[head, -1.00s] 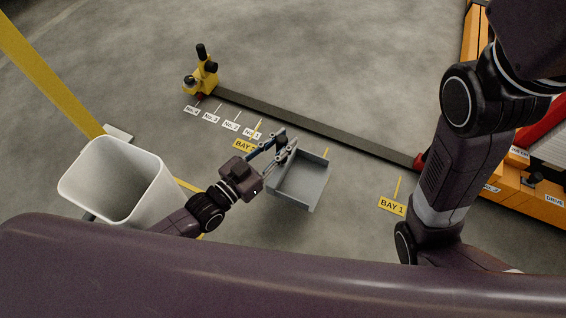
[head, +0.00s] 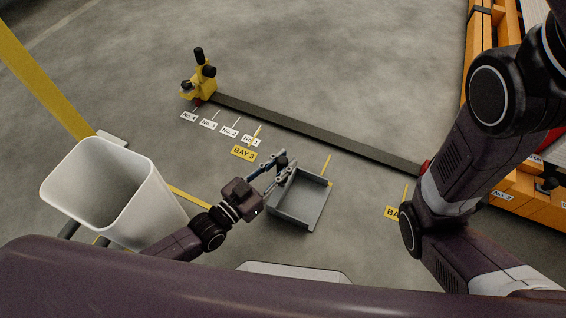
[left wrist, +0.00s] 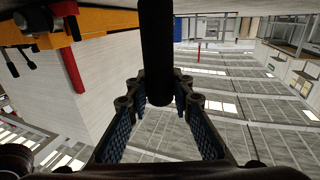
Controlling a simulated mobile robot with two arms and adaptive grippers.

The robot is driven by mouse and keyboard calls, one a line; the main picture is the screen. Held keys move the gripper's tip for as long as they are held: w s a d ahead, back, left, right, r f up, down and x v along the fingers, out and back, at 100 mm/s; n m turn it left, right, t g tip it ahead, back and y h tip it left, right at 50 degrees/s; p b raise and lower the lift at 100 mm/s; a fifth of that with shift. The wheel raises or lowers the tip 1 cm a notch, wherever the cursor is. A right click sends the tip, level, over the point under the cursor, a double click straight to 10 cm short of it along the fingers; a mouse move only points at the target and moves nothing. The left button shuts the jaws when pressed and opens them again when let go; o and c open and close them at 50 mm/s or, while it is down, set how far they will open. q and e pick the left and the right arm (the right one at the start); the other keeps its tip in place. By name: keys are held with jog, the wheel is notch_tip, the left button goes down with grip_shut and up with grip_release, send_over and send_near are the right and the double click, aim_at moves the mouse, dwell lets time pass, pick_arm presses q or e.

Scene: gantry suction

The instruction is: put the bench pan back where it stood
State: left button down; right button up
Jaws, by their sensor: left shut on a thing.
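The bench pan (head: 303,205) is a grey open tray with low walls, in the middle of the head view. My left gripper (head: 276,166) is at its upper left side and shut on it. I cannot tell whether the pan hangs just above the floor or touches it. In the left wrist view, a dark rounded bar (left wrist: 156,55) stands between the left fingers (left wrist: 160,100); I cannot tell if it belongs to the pan. My right gripper is out of view; only the right arm shows.
A white bin (head: 150,200) stands at left. A dark floor rail (head: 300,130) runs from a yellow stop unit (head: 201,82) toward orange machinery (head: 535,205) at right. Floor signs include BAY 3 (head: 243,152) and one partly hidden by my right arm (head: 391,213). Open floor lies beyond the rail.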

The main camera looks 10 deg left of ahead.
pick_arm(q)
jog(key=c, duration=1.7)
grip_release()
jog(key=shift+f, duration=0.1)
